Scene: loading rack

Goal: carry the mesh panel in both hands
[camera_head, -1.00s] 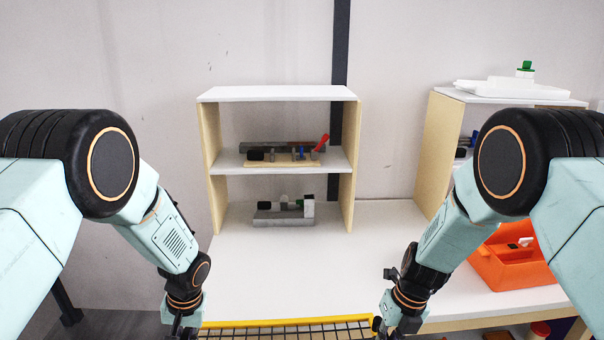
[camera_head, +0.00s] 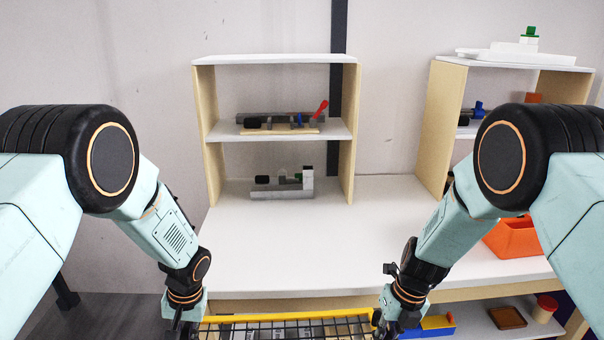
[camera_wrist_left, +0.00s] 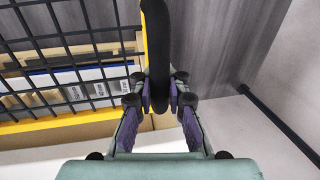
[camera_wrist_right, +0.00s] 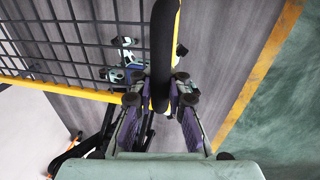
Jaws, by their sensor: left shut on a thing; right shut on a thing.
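The mesh panel (camera_head: 285,318) has a yellow frame and a black wire grid. It spans between my two hands at the bottom of the head view, and its lower part is cut off there. My left gripper (camera_wrist_left: 160,98) is shut on a black handle (camera_wrist_left: 156,45) at one side of the panel. My right gripper (camera_wrist_right: 160,100) is shut on the other black handle (camera_wrist_right: 163,45). The yellow frame and grid also show in the left wrist view (camera_wrist_left: 70,122) and the right wrist view (camera_wrist_right: 80,85). In the head view the fingertips are mostly hidden.
A white table (camera_head: 300,250) stands ahead, its middle clear. A shelf unit (camera_head: 203,110) on it holds tools. Another shelf (camera_head: 437,130) and an orange bin (camera_head: 515,240) stand right. A lower shelf (camera_head: 480,322) holds a blue-yellow box (camera_head: 438,325) and a red-lidded jar (camera_head: 545,308).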

